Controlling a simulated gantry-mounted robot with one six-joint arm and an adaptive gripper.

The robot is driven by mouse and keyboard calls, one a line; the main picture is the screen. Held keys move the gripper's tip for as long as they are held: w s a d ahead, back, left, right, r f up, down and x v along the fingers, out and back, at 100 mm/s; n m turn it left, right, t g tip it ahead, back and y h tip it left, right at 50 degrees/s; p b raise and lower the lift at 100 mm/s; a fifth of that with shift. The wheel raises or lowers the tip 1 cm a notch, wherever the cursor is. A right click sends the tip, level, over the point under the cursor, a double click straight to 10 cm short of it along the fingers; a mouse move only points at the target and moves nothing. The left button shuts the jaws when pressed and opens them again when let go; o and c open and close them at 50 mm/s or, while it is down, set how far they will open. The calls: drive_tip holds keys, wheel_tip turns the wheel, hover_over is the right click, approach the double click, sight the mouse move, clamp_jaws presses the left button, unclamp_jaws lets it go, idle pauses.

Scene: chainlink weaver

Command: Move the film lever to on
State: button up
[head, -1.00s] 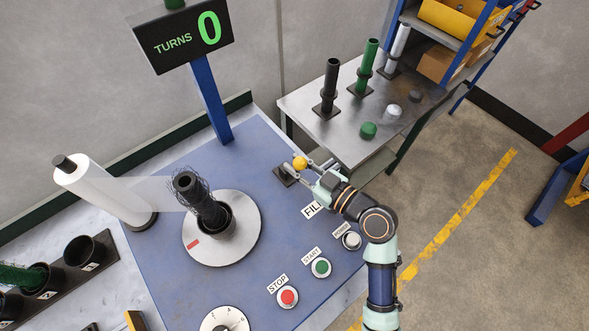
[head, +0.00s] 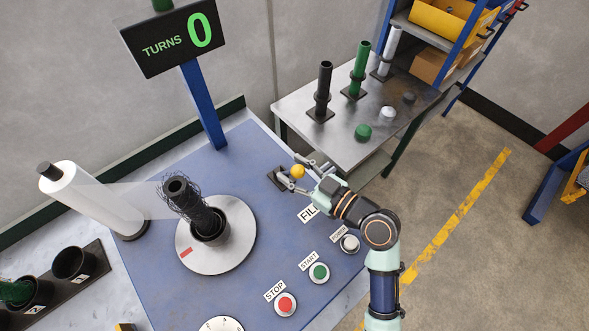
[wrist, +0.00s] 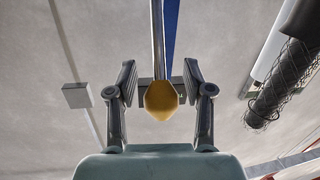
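The film lever has a yellow ball knob (head: 298,171) on a thin rod rising from a dark base (head: 277,179), at the back right of the blue panel. The knob also shows in the wrist view (wrist: 161,98), with the rod above it. My gripper (wrist: 160,88) is open, with one finger on each side of the knob and a small gap on both sides. In the head view my gripper (head: 302,172) reaches the knob from the right. The FILM label (head: 308,213) is partly hidden by my arm; no on or off marking is readable.
The turntable (head: 240,246) with a dark mesh-wrapped roll stands left of the lever, and a white film roll (head: 90,200) further left. START (head: 319,272), STOP (head: 285,304) and POWER (head: 349,243) buttons lie in front. A metal side table (head: 330,150) stands behind. The display reads 0.

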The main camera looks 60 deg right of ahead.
drive_tip(key=shift+f, duration=0.2)
drive_tip(key=shift+s, duration=0.2)
drive_tip(key=v, duration=1.1)
drive_tip(key=shift+s+a, duration=0.2)
drive_tip(key=shift+s, duration=0.1)
drive_tip(key=shift+r, duration=0.1)
